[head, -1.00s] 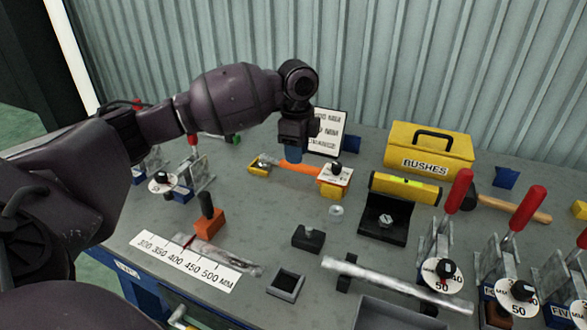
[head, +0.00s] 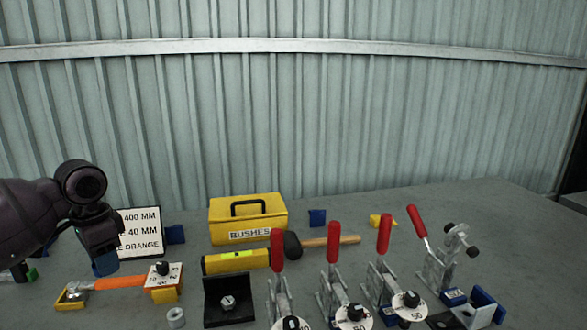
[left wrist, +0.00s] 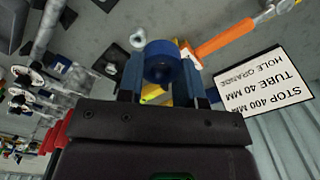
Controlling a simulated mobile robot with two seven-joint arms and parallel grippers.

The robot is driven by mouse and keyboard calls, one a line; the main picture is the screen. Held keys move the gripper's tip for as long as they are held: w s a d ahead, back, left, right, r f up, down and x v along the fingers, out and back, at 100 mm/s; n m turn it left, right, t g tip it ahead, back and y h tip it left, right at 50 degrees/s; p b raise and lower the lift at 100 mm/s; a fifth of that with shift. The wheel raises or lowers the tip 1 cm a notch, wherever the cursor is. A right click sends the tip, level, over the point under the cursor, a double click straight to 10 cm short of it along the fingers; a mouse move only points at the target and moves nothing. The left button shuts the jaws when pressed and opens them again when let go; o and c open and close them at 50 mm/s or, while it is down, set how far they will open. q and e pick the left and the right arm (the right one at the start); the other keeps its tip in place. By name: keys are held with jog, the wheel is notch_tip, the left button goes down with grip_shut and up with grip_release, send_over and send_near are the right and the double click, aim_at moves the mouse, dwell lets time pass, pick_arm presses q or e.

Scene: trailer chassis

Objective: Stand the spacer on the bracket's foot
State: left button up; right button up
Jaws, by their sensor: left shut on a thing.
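My left gripper (head: 104,264) is at the left of the head view, above the bench. In the left wrist view its jaws (left wrist: 162,76) are shut on a blue round piece with a hole (left wrist: 163,50), probably the spacer. It is clear of the bench. A black angled piece with a hex nut (head: 228,301), possibly the bracket, stands on the bench right of the gripper; its lower edge is near the frame bottom. A blue and white angled part (head: 485,308) is at the far right. I cannot tell which is the bracket. My right gripper is not in view.
A grey ring (head: 176,317) lies left of the black piece. A yellow box (head: 248,218), yellow level (head: 236,262), mallet (head: 330,241) and several red-handled clamps (head: 333,243) crowd the middle and right. A sign (head: 140,232) stands behind the gripper. The back right bench is clear.

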pick_arm(q)
jog(key=s+d+f+n+p, duration=0.1)
jog(key=s+d+f+n, duration=0.3)
jog(key=s+d, duration=0.2)
jog(key=s+d+f+n+p, duration=0.1)
jog(key=s+d+f+n, duration=0.2)
jog(key=s+d, duration=0.4)
jog(key=d, duration=0.3)
jog(key=shift+f+n, duration=0.4)
jog(key=shift+f, duration=0.1)
